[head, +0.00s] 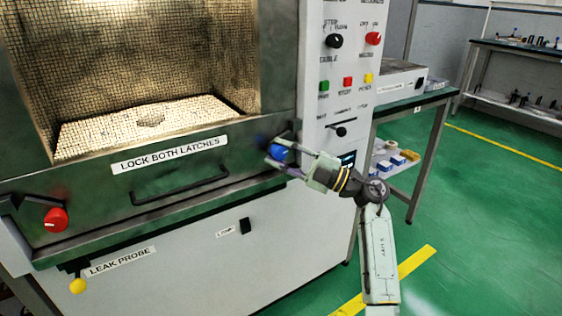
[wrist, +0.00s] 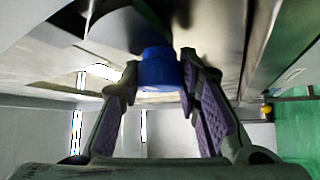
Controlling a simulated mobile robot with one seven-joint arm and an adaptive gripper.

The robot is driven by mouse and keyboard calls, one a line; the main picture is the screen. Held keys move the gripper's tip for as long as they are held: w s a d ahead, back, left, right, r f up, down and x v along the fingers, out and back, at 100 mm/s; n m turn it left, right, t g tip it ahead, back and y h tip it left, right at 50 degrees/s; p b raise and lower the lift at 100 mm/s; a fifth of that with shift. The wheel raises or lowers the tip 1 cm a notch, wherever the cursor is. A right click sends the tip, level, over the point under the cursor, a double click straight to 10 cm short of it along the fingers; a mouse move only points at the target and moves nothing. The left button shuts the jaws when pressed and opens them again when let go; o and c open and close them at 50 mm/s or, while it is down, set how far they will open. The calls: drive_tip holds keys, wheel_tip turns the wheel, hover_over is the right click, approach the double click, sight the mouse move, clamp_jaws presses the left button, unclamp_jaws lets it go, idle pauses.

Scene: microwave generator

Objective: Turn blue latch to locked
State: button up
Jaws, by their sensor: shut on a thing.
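The blue latch (head: 277,152) is a round knob at the right end of the microwave's lower front panel. My gripper (head: 279,153) reaches it from the right, with one finger above and one below. In the wrist view the blue latch (wrist: 158,70) sits between the two fingertips of my gripper (wrist: 160,80), which are shut on its sides. The fingers hide part of the knob, and I cannot tell its turn position.
A red latch knob (head: 55,219) is at the panel's left end. A black handle (head: 180,185) lies between, below the label "LOCK BOTH LATCHES" (head: 170,154). The control panel (head: 345,70) rises just right of my gripper. Green floor (head: 460,220) is open at right.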

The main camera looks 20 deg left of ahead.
drive_tip(key=shift+n+g+h+b, duration=0.4)
drive_tip(key=shift+n+h+b, duration=0.25)
drive_tip(key=shift+n+h, duration=0.75)
drive_tip(key=shift+n, duration=0.3)
drive_tip(key=o, duration=1.1)
drive_tip(key=shift+o, duration=0.2)
drive_tip(key=shift+d, duration=0.1)
drive_tip(key=w+d+f, duration=0.1)
drive_tip(key=d, duration=1)
drive_tip(key=shift+w+d, duration=0.2)
drive_tip(key=shift+d, duration=0.15)
